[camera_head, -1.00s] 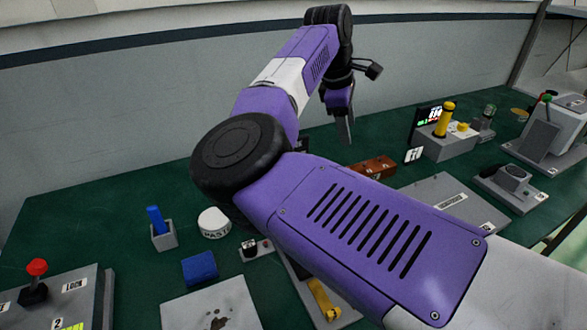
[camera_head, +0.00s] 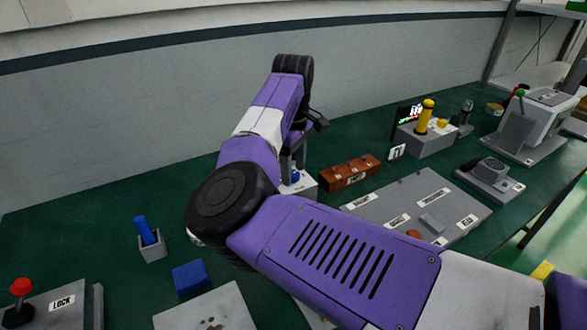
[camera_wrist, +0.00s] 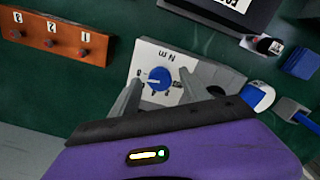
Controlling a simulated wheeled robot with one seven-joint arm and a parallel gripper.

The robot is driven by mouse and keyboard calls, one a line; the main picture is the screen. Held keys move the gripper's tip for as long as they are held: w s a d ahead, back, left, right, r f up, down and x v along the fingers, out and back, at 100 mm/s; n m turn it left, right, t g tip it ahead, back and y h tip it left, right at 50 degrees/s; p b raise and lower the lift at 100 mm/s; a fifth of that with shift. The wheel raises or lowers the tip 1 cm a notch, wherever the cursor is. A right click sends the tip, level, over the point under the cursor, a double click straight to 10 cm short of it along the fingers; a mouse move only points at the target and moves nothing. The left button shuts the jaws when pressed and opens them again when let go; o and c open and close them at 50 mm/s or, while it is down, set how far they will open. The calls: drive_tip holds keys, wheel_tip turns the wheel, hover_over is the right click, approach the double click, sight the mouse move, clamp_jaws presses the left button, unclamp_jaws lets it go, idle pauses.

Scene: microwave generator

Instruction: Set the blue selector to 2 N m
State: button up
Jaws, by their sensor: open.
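The blue selector (camera_wrist: 160,78) is a round knob on a light panel (camera_wrist: 148,52) marked "N m", which reads upside down in the wrist view. A "0" mark shows at its left; the other marks are partly hidden or too small to read, so its setting cannot be told. In the head view the selector (camera_head: 295,176) shows beneath my wrist. My gripper (camera_wrist: 160,88) is open, with one finger on either side of the knob in the wrist view. I cannot tell whether the fingers touch it. In the head view my gripper (camera_head: 289,160) is partly hidden.
A brown block (camera_head: 350,172) with numbered pegs stands right of the selector box. A grey labelled plate (camera_head: 405,205) lies nearer on the green bench. A blue lever (camera_head: 145,230) and a blue block (camera_head: 191,277) are at the left. A yellow-handled box (camera_head: 425,135) stands farther right.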

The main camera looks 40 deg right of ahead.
drive_tip(key=shift+f, duration=0.25)
clamp_jaws()
